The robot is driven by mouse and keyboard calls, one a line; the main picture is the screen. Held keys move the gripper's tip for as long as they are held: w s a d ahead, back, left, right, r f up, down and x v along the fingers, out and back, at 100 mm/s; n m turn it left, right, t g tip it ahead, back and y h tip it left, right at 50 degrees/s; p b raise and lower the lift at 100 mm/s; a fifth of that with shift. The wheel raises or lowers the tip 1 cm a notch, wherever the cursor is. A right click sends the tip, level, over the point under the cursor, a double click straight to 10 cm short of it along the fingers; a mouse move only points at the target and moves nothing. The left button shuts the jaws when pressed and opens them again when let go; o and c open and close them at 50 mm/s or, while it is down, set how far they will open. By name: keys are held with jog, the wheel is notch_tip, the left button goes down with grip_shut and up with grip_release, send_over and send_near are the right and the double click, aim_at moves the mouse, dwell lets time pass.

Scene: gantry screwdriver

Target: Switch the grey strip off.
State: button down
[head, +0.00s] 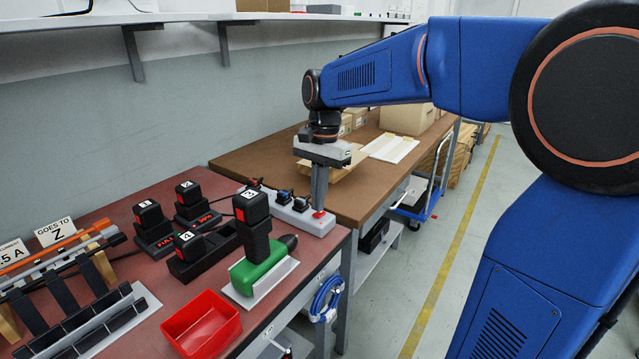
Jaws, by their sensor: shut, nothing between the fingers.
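The grey strip (292,211) is a light grey power strip at the far right corner of the red-topped bench. Several dark and blue plugs sit in it. A red switch (318,214) shows at its right, near end. My gripper (319,205) points straight down over that end, its fingers shut and empty. The fingertips are at or just above the red switch; I cannot tell whether they touch it. They partly hide the switch, so its position cannot be read.
Several black batteries sit on chargers (190,262). A red bin (202,325) is at the bench's front. A brown table (250,155) with boxes lies behind.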

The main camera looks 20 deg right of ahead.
jog(key=shift+f, duration=0.5)
